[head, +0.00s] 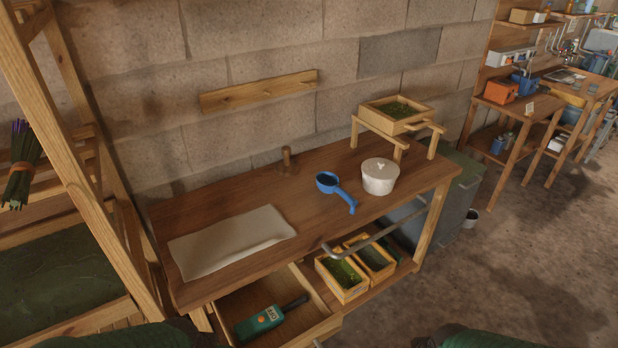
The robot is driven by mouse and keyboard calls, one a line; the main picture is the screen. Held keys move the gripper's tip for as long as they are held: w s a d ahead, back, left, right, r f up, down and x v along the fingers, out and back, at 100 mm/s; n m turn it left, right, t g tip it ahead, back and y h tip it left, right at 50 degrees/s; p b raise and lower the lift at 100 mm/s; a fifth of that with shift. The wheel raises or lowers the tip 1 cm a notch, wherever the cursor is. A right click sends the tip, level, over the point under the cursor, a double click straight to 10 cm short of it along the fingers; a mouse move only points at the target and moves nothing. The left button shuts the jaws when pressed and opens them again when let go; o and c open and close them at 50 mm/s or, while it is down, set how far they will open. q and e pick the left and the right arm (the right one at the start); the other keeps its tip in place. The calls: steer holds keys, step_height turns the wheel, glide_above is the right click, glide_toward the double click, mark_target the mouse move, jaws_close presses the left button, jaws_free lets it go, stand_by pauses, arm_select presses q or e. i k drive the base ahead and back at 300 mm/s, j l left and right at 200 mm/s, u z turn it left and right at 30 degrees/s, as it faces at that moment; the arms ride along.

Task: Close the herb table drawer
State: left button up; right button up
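The herb table (240,277) is a wooden table against a block wall. Its drawer (328,325) stands pulled out below the front left part of the tabletop. In it lies a green tool (262,322) with a dark handle and a pale label. A small part of what may be the drawer's pull shows at the bottom edge of the head view; the rest of the drawer front is cut off. Neither of my grippers shows in the head view.
The tabletop holds a pale cloth (232,242), blue scoop (332,187), white lidded pot (380,176) and wooden peg (287,160). A metal rail (375,237) runs along the front right. Herb boxes (342,278) sit on the lower shelf beside the drawer.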

mark_target(310, 323)
steer(key=k+l+z, duration=0.15)
steer(key=l, duration=0.15)
steer(key=k+l+z, duration=0.1)
steer(key=l, duration=0.2)
steer(key=k+l+z, duration=0.25)
steer(key=l, duration=0.4)
